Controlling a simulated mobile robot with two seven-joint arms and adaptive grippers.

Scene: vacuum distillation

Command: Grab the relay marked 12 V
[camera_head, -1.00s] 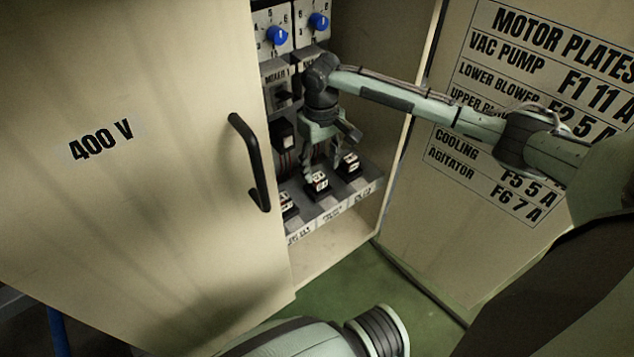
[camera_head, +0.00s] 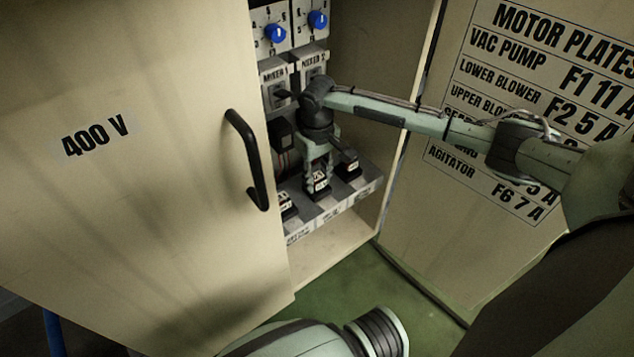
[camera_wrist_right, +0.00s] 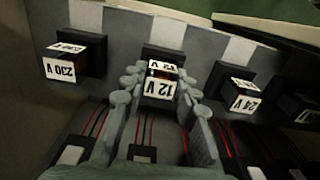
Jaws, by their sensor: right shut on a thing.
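The relay marked 12 V (camera_wrist_right: 158,88) is a small black block with white labels, in the middle of the right wrist view. My left gripper is not in view.
A relay marked 230 V (camera_wrist_right: 70,62) and one marked 24 V (camera_wrist_right: 238,92) stand on either side. The cabinet door (camera_head: 120,190) with a black handle (camera_head: 247,160) stands at the left. Blue knobs (camera_head: 275,33) are above. A plate-list panel (camera_head: 520,110) is at the right.

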